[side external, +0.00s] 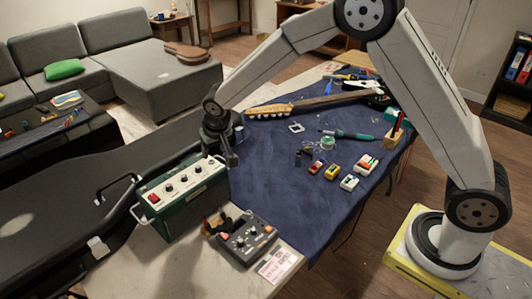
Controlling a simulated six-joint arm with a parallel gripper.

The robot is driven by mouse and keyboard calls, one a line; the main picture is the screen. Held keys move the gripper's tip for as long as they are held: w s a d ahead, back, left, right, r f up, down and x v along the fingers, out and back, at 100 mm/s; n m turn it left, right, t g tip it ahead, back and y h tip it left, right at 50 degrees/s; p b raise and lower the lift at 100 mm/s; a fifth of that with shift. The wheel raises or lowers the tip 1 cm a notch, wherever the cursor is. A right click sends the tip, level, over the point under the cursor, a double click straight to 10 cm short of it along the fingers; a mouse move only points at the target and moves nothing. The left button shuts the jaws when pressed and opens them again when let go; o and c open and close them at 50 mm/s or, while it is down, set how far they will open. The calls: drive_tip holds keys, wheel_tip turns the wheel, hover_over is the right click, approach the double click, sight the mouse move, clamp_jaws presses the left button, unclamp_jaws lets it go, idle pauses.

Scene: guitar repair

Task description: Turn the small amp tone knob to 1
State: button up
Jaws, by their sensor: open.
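The small amp (180,213) is a dark green box with a white top panel, at the left front of the bench. A row of dark knobs (182,178) and a red part at the left end sit on the panel. The labels are too small to read, so I cannot tell which knob is tone or where it points. My gripper (232,160) is open and points down, just behind and right of the amp's right end. It appears apart from the knobs. Its fingertips are small and partly dark against the cloth.
A grey multi-knob unit (247,240) and a paper card (278,265) lie right of the amp. Small coloured pedals (332,173), a green-handled tool (355,135) and a guitar neck (300,106) lie on the blue cloth (275,190). A black case (45,222) is at left.

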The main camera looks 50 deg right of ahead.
sight(198, 168)
drive_tip(key=shift+m, duration=0.3)
drive_tip(key=w, duration=0.1)
drive_tip(key=w+a+f, duration=0.1)
drive_tip(key=w+a, duration=0.1)
drive_tip(key=w, duration=0.1)
drive_tip(key=shift+a+f, duration=0.25)
drive_tip(key=shift+f, duration=0.05)
drive_tip(key=shift+f, duration=0.1)
drive_tip(key=shift+t, duration=0.3)
drive_tip(key=shift+x, duration=3.75)
drive_tip(key=shift+d, duration=0.15)
clamp_jaws()
